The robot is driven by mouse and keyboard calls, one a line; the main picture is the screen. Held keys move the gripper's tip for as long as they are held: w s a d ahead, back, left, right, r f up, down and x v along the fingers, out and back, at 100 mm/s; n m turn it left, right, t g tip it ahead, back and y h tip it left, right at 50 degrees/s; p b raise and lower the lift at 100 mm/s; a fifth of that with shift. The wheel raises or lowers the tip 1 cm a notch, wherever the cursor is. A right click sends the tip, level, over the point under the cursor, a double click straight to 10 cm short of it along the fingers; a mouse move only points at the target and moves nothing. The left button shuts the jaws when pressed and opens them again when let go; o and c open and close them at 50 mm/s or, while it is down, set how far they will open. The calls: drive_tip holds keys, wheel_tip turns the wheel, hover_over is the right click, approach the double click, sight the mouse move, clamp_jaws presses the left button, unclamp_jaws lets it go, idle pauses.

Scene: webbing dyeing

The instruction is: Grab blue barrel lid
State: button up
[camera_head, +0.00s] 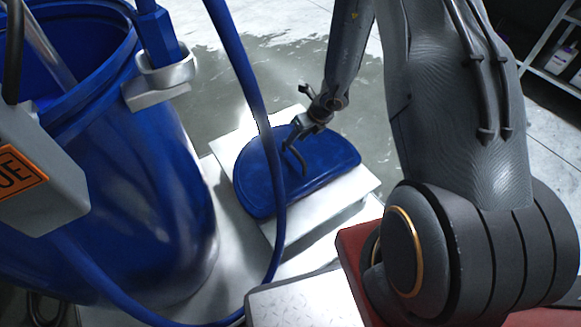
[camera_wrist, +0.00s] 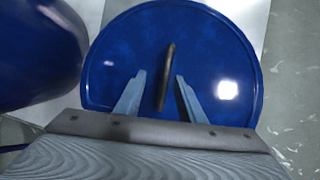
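The blue barrel lid (camera_head: 258,178) lies on a pale metal platform in the head view, with one straight edge and a dark bar handle (camera_head: 297,158) on top. In the wrist view the lid (camera_wrist: 215,50) fills the middle, and its handle (camera_wrist: 166,76) stands between the two fingers. My gripper (camera_head: 298,134) is over the lid at the handle in the head view. In the wrist view my gripper (camera_wrist: 158,78) is open, with a gap between each finger and the handle. How far the fingertips are above the lid is hard to tell.
A large open blue barrel (camera_head: 160,190) stands left of the lid and shows at the left of the wrist view. A blue hose (camera_head: 275,190) hangs in front of the lid. The pale platform (camera_head: 352,187) has bare room around the lid. Shelves (camera_head: 555,60) stand at the far right.

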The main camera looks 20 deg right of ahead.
sight(292, 147)
drive_tip(key=shift+w+d+f+m, duration=0.1)
drive_tip(key=shift+w+f+m, duration=0.05)
drive_tip(key=shift+f, duration=0.4)
drive_tip(key=shift+w+f+m, duration=0.1)
drive_tip(key=shift+f+m, duration=0.05)
drive_tip(key=shift+f, duration=0.4)
drive_tip(key=shift+d+b+x, duration=0.15)
drive_tip(key=shift+b+x, duration=0.7)
drive_tip(key=shift+x, duration=0.95)
drive_tip(key=shift+d+b+x, duration=0.15)
drive_tip(key=shift+b+x, duration=0.7)
drive_tip(key=shift+x, duration=0.95)
drive_tip(key=shift+w, duration=0.1)
drive_tip(key=shift+c, duration=0.5)
clamp_jaws()
